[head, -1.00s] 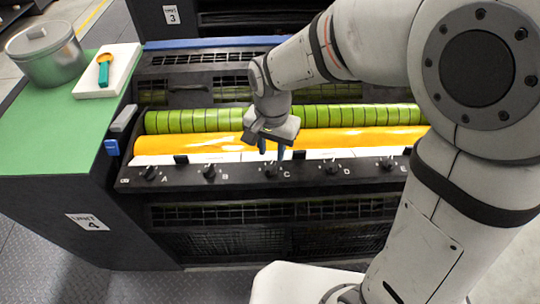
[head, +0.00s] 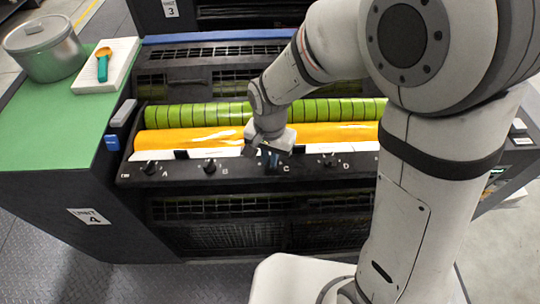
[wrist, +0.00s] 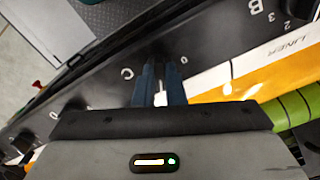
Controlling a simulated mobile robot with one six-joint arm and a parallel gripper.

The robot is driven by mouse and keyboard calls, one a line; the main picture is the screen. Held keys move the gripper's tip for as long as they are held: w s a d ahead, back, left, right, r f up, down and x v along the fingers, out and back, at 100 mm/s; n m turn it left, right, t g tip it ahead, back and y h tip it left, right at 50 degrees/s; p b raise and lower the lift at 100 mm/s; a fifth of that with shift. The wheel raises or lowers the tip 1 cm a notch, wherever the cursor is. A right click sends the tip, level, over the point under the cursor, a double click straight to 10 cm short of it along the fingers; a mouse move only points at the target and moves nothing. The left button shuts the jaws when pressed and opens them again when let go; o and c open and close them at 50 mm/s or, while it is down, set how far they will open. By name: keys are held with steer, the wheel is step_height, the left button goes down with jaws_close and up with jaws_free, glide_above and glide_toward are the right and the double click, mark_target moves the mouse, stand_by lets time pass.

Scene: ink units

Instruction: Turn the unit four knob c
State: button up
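The unit four (head: 89,217) panel carries a row of dark knobs with letters. My gripper (head: 270,161) has come down to the panel at knob c, just left of the letter C. In the wrist view my two blue fingers (wrist: 160,72) point at the panel, between the letter C and a 0 mark, with a narrow gap between them. Knob c (wrist: 160,54) is dark and mostly hidden between and behind the fingertips. I cannot tell whether the fingers press on it or only stand on either side. Its pointer is not readable.
Knobs A (head: 150,168), B (head: 210,166) and D (head: 328,160) stand along the same panel. The yellow roller (head: 190,139) and green roller (head: 190,115) lie behind it. A metal pot (head: 45,50) and a white tray (head: 107,65) stand on the green top at left.

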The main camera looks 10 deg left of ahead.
jaws_close()
steer(key=shift+n, duration=0.4)
steer(key=n+b, duration=0.2)
steer(key=n, duration=0.1)
steer(key=shift+f+n, duration=0.1)
steer(key=shift+n, duration=0.2)
steer(key=n+b, duration=0.1)
steer(key=n, duration=0.4)
steer(key=shift+d+b, duration=0.15)
steer(key=shift+b, duration=0.15)
steer(key=n+b, duration=0.1)
steer(key=n, duration=0.5)
steer(key=shift+w, duration=0.1)
steer(key=shift+w+n+b, duration=0.1)
steer(key=shift+n+b, duration=0.5)
steer(key=shift+n, duration=1.6)
steer(key=o, duration=0.6)
jaws_free()
steer(key=shift+d, duration=0.1)
steer(key=shift+c, duration=0.2)
